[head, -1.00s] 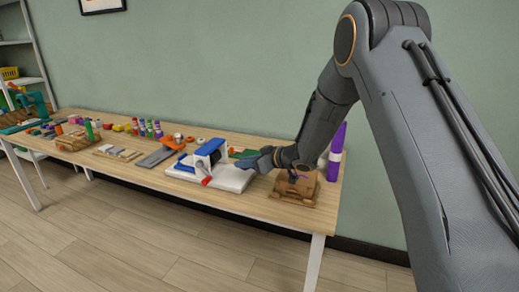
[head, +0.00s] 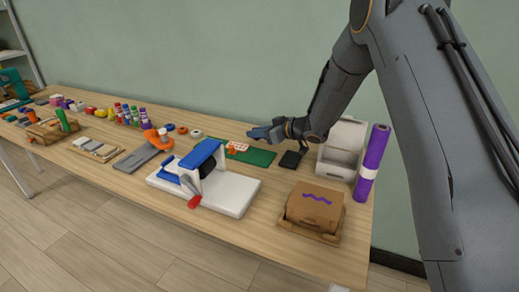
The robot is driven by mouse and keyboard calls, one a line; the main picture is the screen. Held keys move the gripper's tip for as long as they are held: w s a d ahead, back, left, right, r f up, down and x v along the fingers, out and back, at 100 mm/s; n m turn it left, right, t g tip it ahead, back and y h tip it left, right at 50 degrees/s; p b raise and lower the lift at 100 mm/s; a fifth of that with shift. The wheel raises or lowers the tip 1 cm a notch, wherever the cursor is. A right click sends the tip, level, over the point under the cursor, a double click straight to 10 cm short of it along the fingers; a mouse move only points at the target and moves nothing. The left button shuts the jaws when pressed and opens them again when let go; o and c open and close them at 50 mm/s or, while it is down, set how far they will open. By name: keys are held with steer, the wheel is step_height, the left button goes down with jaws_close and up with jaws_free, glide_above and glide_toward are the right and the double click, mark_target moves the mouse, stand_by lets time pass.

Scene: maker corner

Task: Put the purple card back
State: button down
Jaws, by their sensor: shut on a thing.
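My gripper (head: 260,133) reaches in from the right, pointing left, above the back part of the table. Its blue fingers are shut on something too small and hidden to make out. I cannot identify a purple card in view. A green mat (head: 262,157) lies just below and in front of the gripper. A small white and orange-red piece (head: 239,147) shows at the mat's left part, close to the fingertips.
An open white bin (head: 341,158) and a purple roll (head: 373,155) stand at the right, with a dark flat piece (head: 291,159) beside the bin. A white, blue-handled press (head: 205,185) stands in front of the mat. Bottles (head: 130,116) and tools fill the left. Bare table (head: 279,185) lies between press and box.

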glide_above(256, 158)
step_height(256, 158, down, 5)
steer(key=shift+w+a+r+p, duration=0.1)
steer(key=shift+p, duration=0.25)
steer(key=shift+f, duration=1.75)
steer(key=shift+f, duration=0.1)
steer(key=c, duration=1.7)
jaws_free()
steer(key=shift+o, duration=0.2)
steer(key=shift+d+r, duration=0.2)
steer(key=v, duration=0.7)
steer(key=shift+b, duration=0.35)
